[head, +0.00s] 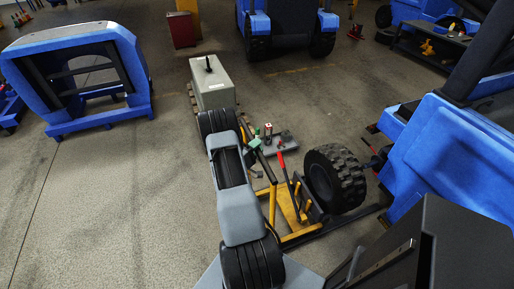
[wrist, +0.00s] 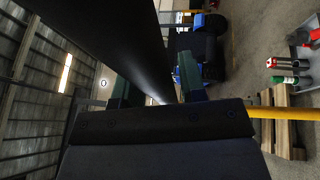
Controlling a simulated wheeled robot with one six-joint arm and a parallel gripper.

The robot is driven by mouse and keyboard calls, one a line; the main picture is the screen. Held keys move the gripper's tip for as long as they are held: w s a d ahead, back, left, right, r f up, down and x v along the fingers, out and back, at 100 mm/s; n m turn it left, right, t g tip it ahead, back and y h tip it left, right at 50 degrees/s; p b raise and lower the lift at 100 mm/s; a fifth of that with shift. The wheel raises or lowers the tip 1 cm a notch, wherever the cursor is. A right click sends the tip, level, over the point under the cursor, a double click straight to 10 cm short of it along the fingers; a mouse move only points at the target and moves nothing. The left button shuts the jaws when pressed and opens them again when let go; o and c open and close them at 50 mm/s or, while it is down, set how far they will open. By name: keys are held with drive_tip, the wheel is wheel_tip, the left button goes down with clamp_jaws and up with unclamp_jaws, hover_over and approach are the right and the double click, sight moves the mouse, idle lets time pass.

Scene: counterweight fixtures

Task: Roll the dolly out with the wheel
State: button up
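My gripper (head: 254,143) is at the upper end of the dolly's handle (head: 272,200). In the wrist view, my dark green fingers (wrist: 156,88) are apart, with a thick black bar (wrist: 110,45) running across and between them. Whether they press on it is hidden. A yellow bar (wrist: 285,113) shows at right.
A blue machine (head: 455,150) stands close on the right. A grey counterweight block (head: 212,86) sits on a pallet behind my arm. A grey tray (head: 280,142) with small items lies behind the dolly. The floor at left (head: 110,200) is clear.

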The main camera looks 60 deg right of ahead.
drive_tip(key=shift+o, duration=1.2)
drive_tip(key=shift+a, duration=0.15)
drive_tip(key=b+v, duration=0.1)
drive_tip(key=v, duration=1.2)
drive_tip(key=shift+a+b, duration=0.3)
drive_tip(key=shift+b, duration=0.1)
drive_tip(key=shift+f, duration=0.15)
